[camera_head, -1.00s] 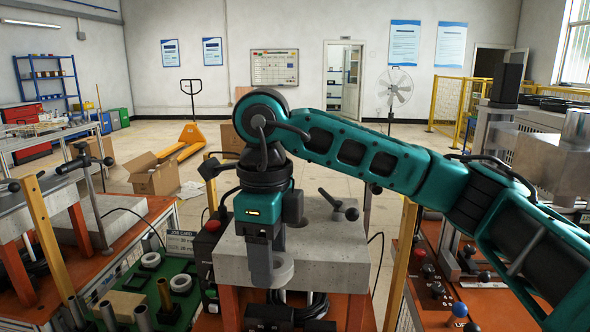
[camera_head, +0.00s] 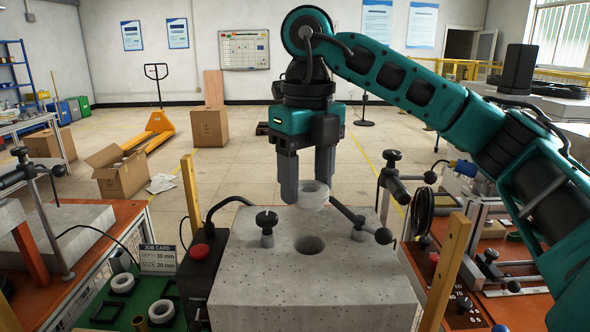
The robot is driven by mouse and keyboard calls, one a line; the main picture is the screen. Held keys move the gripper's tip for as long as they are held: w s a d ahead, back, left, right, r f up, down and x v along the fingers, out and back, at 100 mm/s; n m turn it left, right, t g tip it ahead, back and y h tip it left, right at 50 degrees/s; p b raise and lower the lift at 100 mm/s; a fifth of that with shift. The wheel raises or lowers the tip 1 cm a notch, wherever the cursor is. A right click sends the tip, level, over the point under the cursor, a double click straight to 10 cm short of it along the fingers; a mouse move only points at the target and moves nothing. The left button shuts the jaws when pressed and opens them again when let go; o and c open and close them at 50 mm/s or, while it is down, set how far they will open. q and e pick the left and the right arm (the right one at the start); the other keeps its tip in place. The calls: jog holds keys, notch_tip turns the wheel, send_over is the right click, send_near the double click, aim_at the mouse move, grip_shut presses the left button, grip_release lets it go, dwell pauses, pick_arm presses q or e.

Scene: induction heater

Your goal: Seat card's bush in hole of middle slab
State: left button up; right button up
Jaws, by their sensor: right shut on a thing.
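My right gripper (camera_head: 306,178) points down above the middle slab (camera_head: 300,288), its fingers shut on a whitish ring-shaped bush (camera_head: 313,196). The bush hangs in the air, apart from the slab. In the picture it sits just above and behind the dark round hole (camera_head: 309,246) in the slab's top. The hole is empty as far as I can see. The job card (camera_head: 158,258) at the left reads depth 30 mm, size 20 mm. My left gripper is not in view.
Clamp handles (camera_head: 266,222) stand on the slab on both sides of the hole. A black box with a red button (camera_head: 201,252) and yellow posts (camera_head: 454,262) flank the slab.

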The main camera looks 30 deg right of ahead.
aim_at(308, 207)
jog(key=shift+s+f, duration=0.25)
jog(key=shift+f, duration=0.3)
notch_tip(308, 207, down, 4)
jog(key=shift+r+b, duration=0.25)
jog(key=shift+b, duration=0.25)
jog(key=shift+f+b, duration=0.4)
jog(key=shift+f, duration=0.4)
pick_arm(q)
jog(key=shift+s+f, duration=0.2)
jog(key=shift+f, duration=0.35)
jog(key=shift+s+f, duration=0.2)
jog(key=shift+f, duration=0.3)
pick_arm(e)
jog(key=shift+f, duration=0.15)
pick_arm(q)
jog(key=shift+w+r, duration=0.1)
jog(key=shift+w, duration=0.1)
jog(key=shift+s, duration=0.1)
pick_arm(e)
jog(key=shift+f+b, duration=0.6)
jog(key=shift+f, duration=0.1)
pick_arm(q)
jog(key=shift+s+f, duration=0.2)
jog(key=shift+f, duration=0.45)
